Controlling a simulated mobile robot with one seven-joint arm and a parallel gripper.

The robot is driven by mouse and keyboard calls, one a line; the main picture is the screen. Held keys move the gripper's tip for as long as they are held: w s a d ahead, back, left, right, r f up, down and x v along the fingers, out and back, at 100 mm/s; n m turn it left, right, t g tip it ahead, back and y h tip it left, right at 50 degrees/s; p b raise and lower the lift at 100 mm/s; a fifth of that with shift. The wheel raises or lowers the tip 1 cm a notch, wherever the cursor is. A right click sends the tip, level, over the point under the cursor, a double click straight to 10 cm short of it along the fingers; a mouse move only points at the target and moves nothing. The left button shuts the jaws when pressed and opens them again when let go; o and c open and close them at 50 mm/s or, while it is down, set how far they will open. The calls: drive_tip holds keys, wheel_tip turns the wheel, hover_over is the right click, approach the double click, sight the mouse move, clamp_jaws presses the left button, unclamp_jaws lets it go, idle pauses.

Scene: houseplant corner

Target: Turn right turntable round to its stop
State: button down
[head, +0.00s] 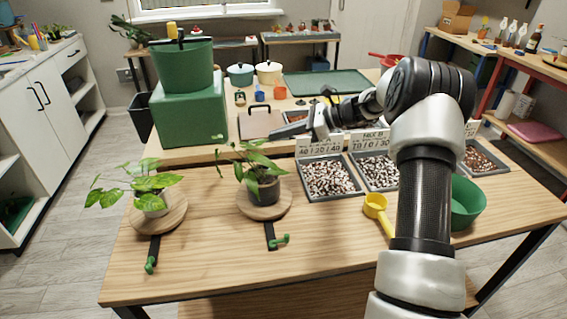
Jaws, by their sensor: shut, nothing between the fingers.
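The right turntable (262,214) is a round wooden disc near the middle of the table. A dark pot (264,190) with a leafy plant (250,160) stands on it. A dark bar reaches from under the disc towards the front edge, with a green handle (281,240) at its end pointing right. My gripper (274,135) is shut and empty. It is in the air beyond and above the right turntable, apart from the disc and handle. The left turntable (160,220) holds another potted plant (150,198) and has its own green handle (151,265).
Gravel trays (330,178) with label cards stand right of the right turntable. A yellow scoop (378,212) and a green bowl (467,203) lie near my arm. A green block (188,120) carries a green bucket (184,66). The front table strip is clear.

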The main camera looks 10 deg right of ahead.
drive_tip(key=s+d+f+m+t+h+p, duration=0.35)
drive_tip(key=s+d+m+h, duration=0.3)
drive_tip(key=s, duration=0.55)
drive_tip(key=shift+g, duration=0.25)
drive_tip(key=b+x, duration=0.1)
drive_tip(key=x, duration=0.2)
drive_tip(key=b+x, duration=0.1)
drive_tip(key=x, duration=0.2)
drive_tip(key=b+x, duration=0.1)
drive_tip(key=x, duration=0.2)
drive_tip(key=shift+s+d+f, duration=0.15)
drive_tip(key=shift+d+f, duration=0.05)
drive_tip(key=shift+f, duration=0.3)
drive_tip(key=shift+w+a, duration=0.65)
drive_tip(key=shift+w, duration=0.2)
drive_tip(key=shift+w+a, duration=0.65)
drive_tip(key=shift+w, duration=0.2)
